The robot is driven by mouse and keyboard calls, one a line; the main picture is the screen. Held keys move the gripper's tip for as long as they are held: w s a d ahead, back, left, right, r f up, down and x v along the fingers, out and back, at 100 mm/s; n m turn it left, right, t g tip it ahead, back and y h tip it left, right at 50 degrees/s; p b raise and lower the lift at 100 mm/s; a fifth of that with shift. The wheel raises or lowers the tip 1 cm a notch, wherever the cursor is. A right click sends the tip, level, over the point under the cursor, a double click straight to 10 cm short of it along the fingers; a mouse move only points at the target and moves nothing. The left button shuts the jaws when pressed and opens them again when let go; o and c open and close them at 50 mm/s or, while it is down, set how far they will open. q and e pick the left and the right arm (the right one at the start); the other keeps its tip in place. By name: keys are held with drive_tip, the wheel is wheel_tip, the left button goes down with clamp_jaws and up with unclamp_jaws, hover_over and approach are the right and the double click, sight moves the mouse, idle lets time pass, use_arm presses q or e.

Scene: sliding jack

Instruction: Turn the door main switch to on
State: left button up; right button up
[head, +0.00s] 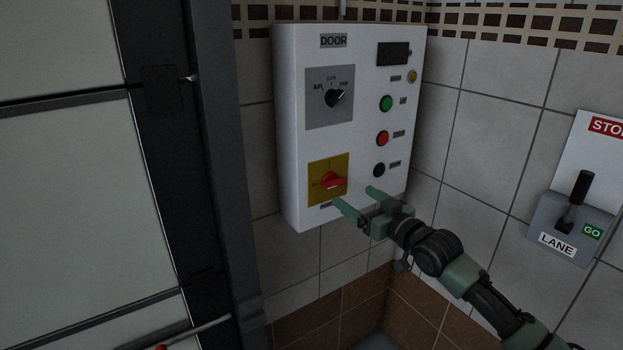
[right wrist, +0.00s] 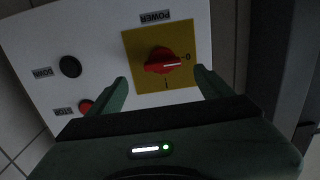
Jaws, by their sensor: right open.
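The door main switch is a red rotary knob (head: 333,181) on a yellow plate (head: 317,166), low on the white DOOR control box (head: 350,150). In the right wrist view the knob (right wrist: 162,62) lies with its white mark toward the "0", and the "I" is at a right angle to it. The plate is labelled POWER there. My right gripper (head: 358,197) is open and empty, just below and in front of the knob. In the right wrist view its fingers (right wrist: 160,88) stand on either side of the knob, apart from it. My left gripper is not in view.
The box also bears a black selector (head: 334,97), a green button (head: 386,103), a red button (head: 382,138) and a black button (head: 379,169). A LANE lever box (head: 572,215) is on the right wall. A door frame (head: 215,150) stands to the left.

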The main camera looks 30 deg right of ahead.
sight(337, 184)
drive_tip(key=w, duration=0.2)
drive_tip(key=w+p, duration=0.1)
drive_tip(key=w, duration=0.2)
drive_tip(key=w+a, duration=0.1)
drive_tip(key=w, duration=0.1)
drive_tip(key=shift+w+r+p, duration=0.3)
drive_tip(key=shift+w, duration=0.05)
drive_tip(key=c, duration=1.4)
drive_tip(key=shift+o, duration=0.2)
